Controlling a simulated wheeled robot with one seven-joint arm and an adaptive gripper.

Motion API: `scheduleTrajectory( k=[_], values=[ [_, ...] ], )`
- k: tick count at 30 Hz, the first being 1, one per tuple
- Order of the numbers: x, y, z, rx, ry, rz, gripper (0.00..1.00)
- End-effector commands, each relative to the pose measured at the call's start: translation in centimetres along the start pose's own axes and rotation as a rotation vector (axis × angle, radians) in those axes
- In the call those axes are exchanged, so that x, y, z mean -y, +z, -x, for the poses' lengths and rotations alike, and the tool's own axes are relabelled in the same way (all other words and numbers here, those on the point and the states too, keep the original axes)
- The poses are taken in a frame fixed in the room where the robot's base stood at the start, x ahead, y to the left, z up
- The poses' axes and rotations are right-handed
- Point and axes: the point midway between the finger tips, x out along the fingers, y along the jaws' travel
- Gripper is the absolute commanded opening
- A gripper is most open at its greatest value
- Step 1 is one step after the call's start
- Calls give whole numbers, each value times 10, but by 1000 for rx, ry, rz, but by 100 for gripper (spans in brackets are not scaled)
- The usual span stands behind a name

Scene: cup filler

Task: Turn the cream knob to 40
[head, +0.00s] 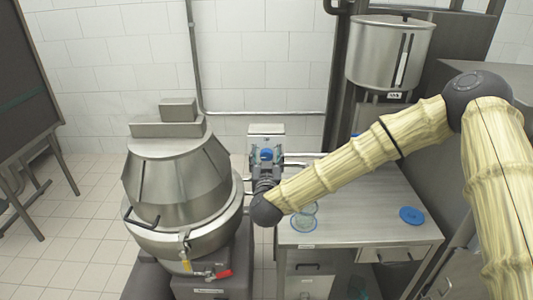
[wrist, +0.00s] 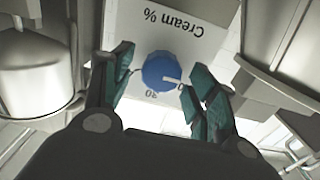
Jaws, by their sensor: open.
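The cream knob (wrist: 158,70) is round and blue, with a white pointer mark, on a pale panel (wrist: 133,22) labelled "Cream %", which appears upside down in the wrist view. The pointer aims right and slightly down in that view, toward a number partly hidden by a finger. An upside-down "30" shows below the knob. My gripper (wrist: 157,72) is open, with one teal finger on each side of the knob; I cannot tell whether either touches it. In the head view the blue knob (head: 267,153) shows between the fingers on the wall box.
A large steel mixer (head: 180,185) stands close on the left. A steel table (head: 360,215) on the right bears clear glassware (head: 304,222) and a blue lid (head: 411,215). A steel hopper (head: 390,52) hangs at the upper right.

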Motion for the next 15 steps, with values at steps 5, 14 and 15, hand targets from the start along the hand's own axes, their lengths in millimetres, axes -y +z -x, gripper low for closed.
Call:
scheduleTrajectory(
  k=[5, 14, 15],
  values=[
    [0, 0, -10, 1, 0, 1, 58],
    [0, 0, -11, 0, -1, 1, 58],
    [0, 0, -11, 0, -1, 1, 51]
  ],
)
